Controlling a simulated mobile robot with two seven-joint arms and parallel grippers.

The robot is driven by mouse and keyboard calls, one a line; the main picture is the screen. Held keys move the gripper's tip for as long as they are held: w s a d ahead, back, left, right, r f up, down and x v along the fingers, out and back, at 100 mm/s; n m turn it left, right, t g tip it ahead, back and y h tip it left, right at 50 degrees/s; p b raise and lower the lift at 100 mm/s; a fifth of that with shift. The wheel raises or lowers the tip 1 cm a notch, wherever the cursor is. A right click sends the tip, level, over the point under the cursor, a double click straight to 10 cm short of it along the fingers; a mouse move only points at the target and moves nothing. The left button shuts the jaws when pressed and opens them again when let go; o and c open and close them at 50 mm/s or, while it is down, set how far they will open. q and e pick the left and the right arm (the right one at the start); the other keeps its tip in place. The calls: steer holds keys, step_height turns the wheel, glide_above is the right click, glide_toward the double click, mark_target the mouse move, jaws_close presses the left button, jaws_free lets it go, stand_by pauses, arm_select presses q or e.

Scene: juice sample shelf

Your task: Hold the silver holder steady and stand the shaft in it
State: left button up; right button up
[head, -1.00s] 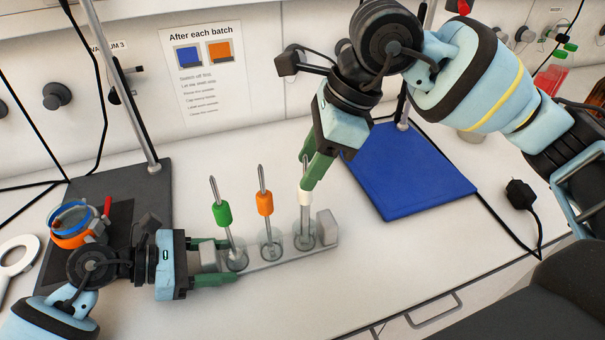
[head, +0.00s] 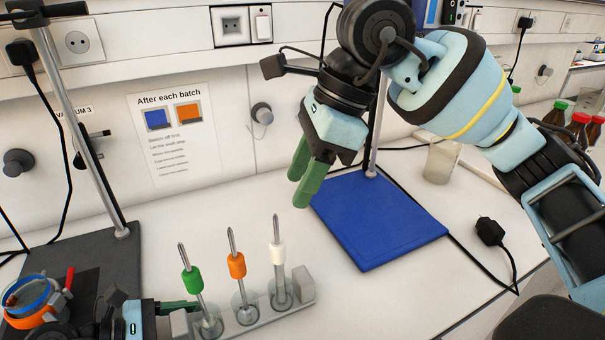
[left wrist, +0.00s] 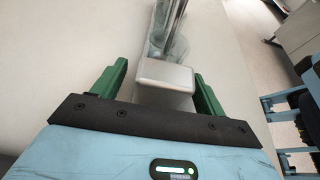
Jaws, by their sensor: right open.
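The silver holder (head: 258,319) is a rail with clear cups and raised end blocks, at the lower middle of the head view. Three shafts stand in its cups: one with a green collar (head: 193,280), one with an orange collar (head: 237,265) and one with a white collar (head: 278,255). My right gripper (head: 302,185) is open and empty, above and apart from the white-collared shaft. My left gripper (left wrist: 160,88) has its green fingers on either side of the holder's near end block (left wrist: 164,75); whether they press on it is unclear. The head view cuts part of it off.
A blue mat (head: 375,225) lies behind and right of the holder, with a stand's rod rising at its back. A dark base (head: 100,255) with orange and blue rings (head: 30,300) is at left. A black plug (head: 490,231) and a glass beaker (head: 441,160) are at right.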

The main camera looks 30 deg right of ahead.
arm_select(q)
steer(key=shift+o, duration=0.5)
steer(key=shift+a, duration=0.1)
steer(key=shift+v, duration=3.65)
steer(key=shift+s+f, duration=0.1)
